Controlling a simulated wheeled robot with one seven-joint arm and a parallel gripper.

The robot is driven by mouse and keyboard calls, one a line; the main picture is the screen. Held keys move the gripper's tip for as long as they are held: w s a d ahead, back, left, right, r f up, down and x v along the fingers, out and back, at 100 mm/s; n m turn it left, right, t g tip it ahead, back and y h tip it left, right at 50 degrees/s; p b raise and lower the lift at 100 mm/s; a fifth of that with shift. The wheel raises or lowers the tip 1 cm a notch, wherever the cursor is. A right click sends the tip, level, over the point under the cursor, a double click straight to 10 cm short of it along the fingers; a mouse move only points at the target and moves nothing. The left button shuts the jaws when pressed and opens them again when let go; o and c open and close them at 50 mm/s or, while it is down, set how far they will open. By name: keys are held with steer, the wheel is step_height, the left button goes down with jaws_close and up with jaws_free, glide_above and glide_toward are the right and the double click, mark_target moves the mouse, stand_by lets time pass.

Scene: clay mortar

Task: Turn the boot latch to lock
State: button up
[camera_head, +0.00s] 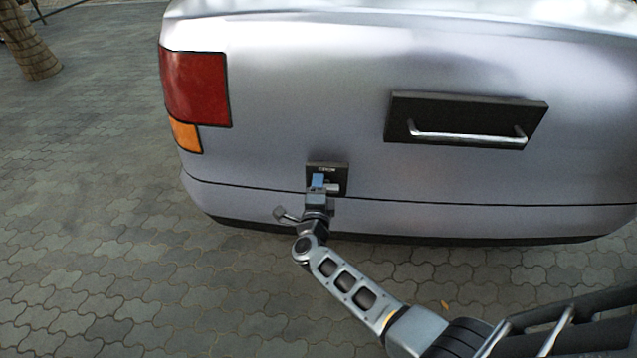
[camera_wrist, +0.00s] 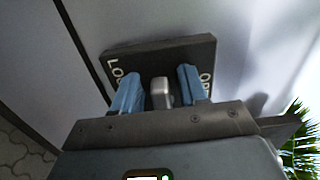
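The boot latch is a small silver lever (camera_wrist: 161,92) on a dark plate (camera_wrist: 160,52) low on the car's boot. The plate (camera_head: 343,172) also shows in the head view, with white lettering at its top. In the wrist view, partly covered letters read "LO…" at the plate's left and "OP…" at its right. My gripper (camera_wrist: 160,74) has its two blue fingers on either side of the lever, with gaps between them and it. It is open and faces the plate. In the head view, my gripper (camera_head: 319,181) hides part of the plate and lever.
A silver boot handle (camera_head: 468,137) on a black plate sits up and to the right. A red and orange tail light (camera_head: 196,90) is at the left. The bumper (camera_head: 480,220) runs below the latch. Paved ground (camera_head: 90,220) is open to the left.

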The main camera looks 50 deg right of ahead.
steer(key=p+v, duration=0.1)
steer(key=v, duration=0.7)
stand_by(0.5)
steer(key=s+a+r+n+t+y+p, duration=0.1)
steer(key=s+a+r+n+y, duration=0.3)
steer(key=s+r+n, duration=0.5)
steer(key=s+a+r+n+t+y+p, duration=0.1)
steer(key=s+a+r+n+y+p, duration=0.2)
steer(key=s, duration=1.1)
steer(key=s+a+r+n+t+y+p, duration=0.1)
steer(key=s+a+r+n+y, duration=0.6)
steer(key=r+n, duration=0.9)
steer(key=s+a+p, duration=0.1)
steer(key=s+a, duration=0.1)
steer(key=s, duration=0.2)
steer(key=shift+s+r+t, duration=0.25)
steer(key=shift+s+t, duration=0.15)
steer(key=shift+a, duration=0.15)
